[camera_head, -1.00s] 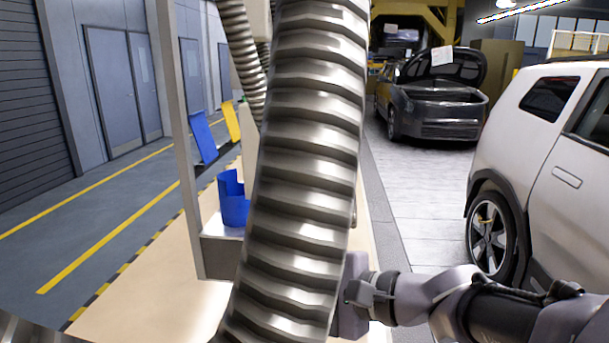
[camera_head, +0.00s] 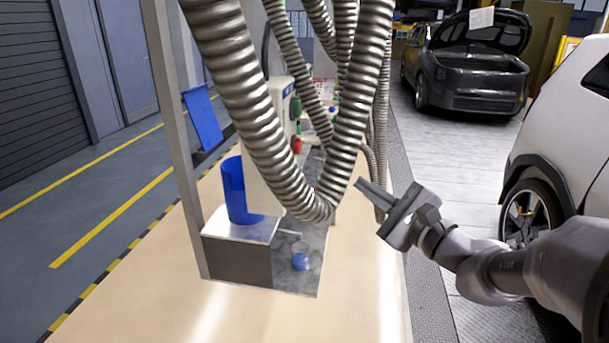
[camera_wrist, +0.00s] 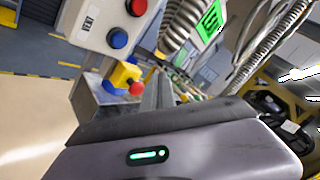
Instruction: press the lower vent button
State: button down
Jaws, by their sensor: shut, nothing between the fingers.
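In the wrist view a pale panel marked VENT (camera_wrist: 88,25) hangs at the upper left, tilted in the picture. It bears a red button (camera_wrist: 136,7) and, nearer its lower edge, a blue button (camera_wrist: 117,38). My gripper (camera_wrist: 157,78) is shut and empty, with its fingers below and right of the blue button in the picture, apart from it. In the head view my gripper (camera_head: 361,184) is just right of the hanging metal hoses. The VENT label cannot be made out there; a pale housing (camera_head: 268,150) stands behind the hoses.
Ribbed metal hoses (camera_head: 335,150) hang between my gripper and the housing. A yellow box (camera_wrist: 124,75) with a blue and a red button is near the fingers. A blue holder (camera_head: 235,190) stands left of the housing. A white car (camera_head: 560,130) stands at right.

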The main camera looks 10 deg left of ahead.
aim_at(297, 179)
jog(key=a, duration=0.9)
jog(key=shift+w+p, duration=0.15)
jog(key=shift+p, duration=0.25)
dwell(1.7)
jog(key=shift+a, duration=0.35)
jog(key=shift+a+b, duration=0.3)
jog(key=shift+a, duration=0.2)
dwell(0.6)
jog(key=shift+d, duration=0.9)
